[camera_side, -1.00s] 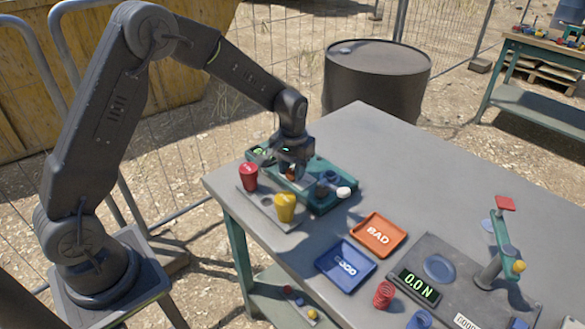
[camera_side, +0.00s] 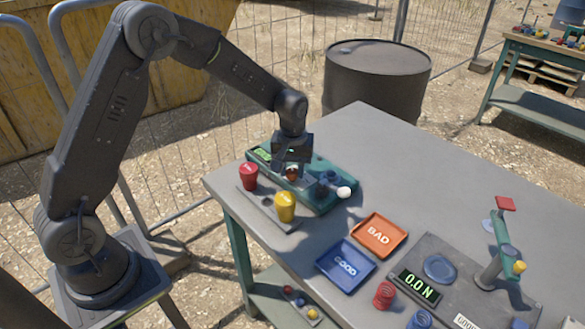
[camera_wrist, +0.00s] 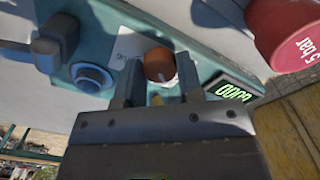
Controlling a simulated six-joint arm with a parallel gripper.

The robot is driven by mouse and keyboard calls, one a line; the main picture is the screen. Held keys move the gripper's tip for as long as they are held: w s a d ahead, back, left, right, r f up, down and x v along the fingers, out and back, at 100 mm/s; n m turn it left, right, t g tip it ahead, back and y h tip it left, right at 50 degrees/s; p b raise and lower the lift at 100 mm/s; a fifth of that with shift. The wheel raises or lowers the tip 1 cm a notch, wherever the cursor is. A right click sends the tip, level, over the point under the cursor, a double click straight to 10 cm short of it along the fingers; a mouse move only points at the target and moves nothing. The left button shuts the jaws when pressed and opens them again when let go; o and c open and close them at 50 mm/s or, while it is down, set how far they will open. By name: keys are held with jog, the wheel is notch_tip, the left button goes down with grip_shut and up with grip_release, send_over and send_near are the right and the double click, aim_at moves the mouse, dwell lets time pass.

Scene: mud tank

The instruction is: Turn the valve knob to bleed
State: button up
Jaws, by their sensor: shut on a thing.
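The valve knob (camera_wrist: 159,65) is a round orange-brown knob with a pale mark, on a white plate of the teal panel (camera_wrist: 113,12). My gripper (camera_wrist: 160,74) is shut on the knob, with one finger on each side of it in the wrist view. In the side view the gripper (camera_side: 291,172) points down over the teal panel, and a bit of the orange knob (camera_side: 292,177) shows below it. The plate's lettering is mostly hidden or too small to read, so I cannot tell which position the knob points to.
A green display (camera_wrist: 234,91) sits beside the knob. A blue round part (camera_wrist: 90,78) and a dark lever-like part (camera_wrist: 55,42) are on the other side.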

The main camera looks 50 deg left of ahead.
aim_at(292, 171)
jog(key=o, duration=0.9)
notch_tip(292, 171, up, 14)
jog(key=shift+f, duration=0.1)
dwell(0.3)
jog(key=s+d+r+m+t, duration=0.1)
jog(key=s+r+m+t, duration=0.1)
jog(key=s, duration=0.6)
jog(key=s+d+r+m+t, duration=0.1)
jog(key=s+r+m, duration=0.1)
jog(key=s, duration=0.7)
jog(key=s+d+r+m+t, duration=0.2)
jog(key=s+m, duration=0.2)
jog(key=s, duration=0.4)
jog(key=shift+s+r+t, duration=0.15)
jog(key=shift+s+t, duration=0.1)
jog(key=shift+t, duration=0.05)
